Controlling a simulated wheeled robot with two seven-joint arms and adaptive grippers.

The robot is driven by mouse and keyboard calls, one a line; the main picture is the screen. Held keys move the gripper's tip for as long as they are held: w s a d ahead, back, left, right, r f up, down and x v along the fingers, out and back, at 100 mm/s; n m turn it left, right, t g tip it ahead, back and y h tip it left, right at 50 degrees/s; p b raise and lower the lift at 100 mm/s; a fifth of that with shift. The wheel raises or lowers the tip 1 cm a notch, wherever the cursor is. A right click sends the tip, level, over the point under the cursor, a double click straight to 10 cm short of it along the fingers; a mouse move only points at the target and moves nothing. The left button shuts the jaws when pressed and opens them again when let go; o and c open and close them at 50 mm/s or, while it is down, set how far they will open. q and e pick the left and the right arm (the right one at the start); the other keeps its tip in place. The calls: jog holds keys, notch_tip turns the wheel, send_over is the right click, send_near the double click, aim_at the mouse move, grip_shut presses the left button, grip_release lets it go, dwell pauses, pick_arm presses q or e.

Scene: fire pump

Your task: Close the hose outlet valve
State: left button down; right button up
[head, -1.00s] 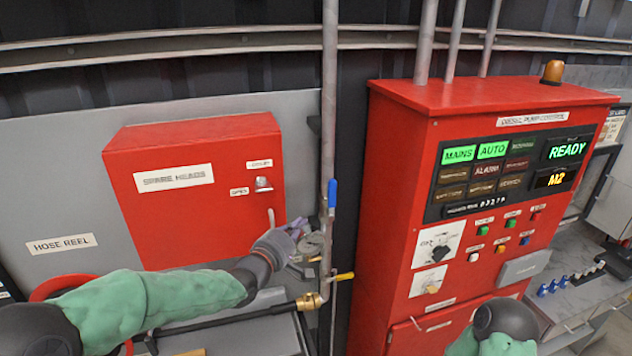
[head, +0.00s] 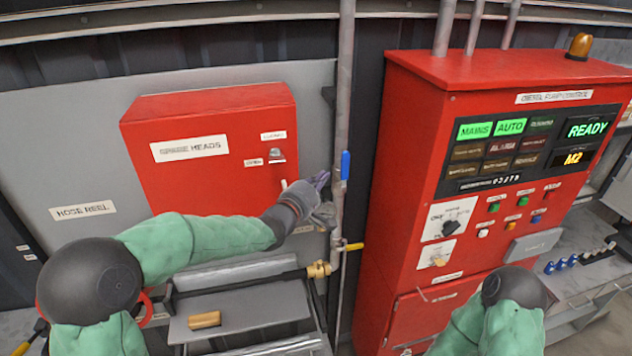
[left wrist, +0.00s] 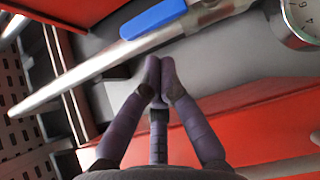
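A blue lever (head: 345,165) stands upright along the grey vertical pipe (head: 343,110), and it also shows in the left wrist view (left wrist: 153,18). Lower on the pipe, a yellow lever (head: 353,246) sticks out to the right near a brass fitting (head: 319,270) joined to a black hose. No label shows which lever is the hose outlet valve. My left gripper (head: 322,182) is just left of and slightly below the blue lever. In the left wrist view its purple fingers (left wrist: 160,68) meet at the tips, empty, near the pipe; contact cannot be told. My right gripper is out of view.
The red spare heads cabinet (head: 215,180) is on the wall behind my left arm. The red pump control cabinet (head: 400,200) stands right of the pipe. A round gauge (left wrist: 300,18) is near the pipe. A grey bench (head: 250,303) lies below.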

aim_at(345, 171)
pick_arm(q)
jog(key=shift+p+x, duration=0.65)
jog(key=shift+x, duration=1.9)
